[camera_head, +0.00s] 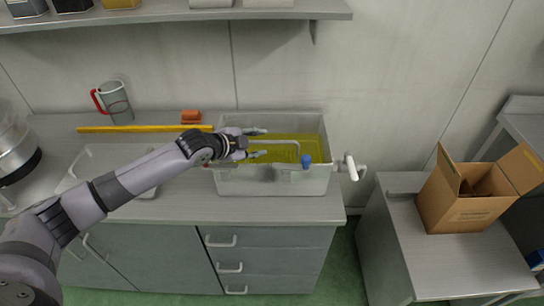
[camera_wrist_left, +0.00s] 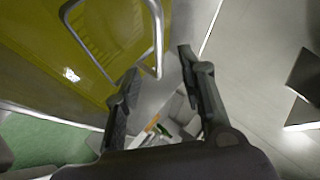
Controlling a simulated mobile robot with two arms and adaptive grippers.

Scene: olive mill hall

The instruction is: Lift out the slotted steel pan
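A clear-walled tank (camera_head: 230,184) of yellow-green oil stands on the bench in the head view. A bent grey metal handle (camera_head: 284,143) rises over the oil. It also shows in the left wrist view (camera_wrist_left: 157,30), as a loop above the yellow-green surface. My left gripper (camera_head: 262,142) is open, over the tank's left part, close to the handle. In the wrist view the handle lies beside and beyond the fingers, with no clear grip on it. My right gripper is not in view.
A blue knob (camera_head: 306,161) and a white fitting (camera_head: 351,167) are at the tank's right. A yellow bar (camera_head: 130,128), a grey jug (camera_head: 116,102), an orange block (camera_head: 191,116) and a clear tray (camera_head: 82,165) lie left. An open cardboard box (camera_head: 462,208) stands right, on a lower table.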

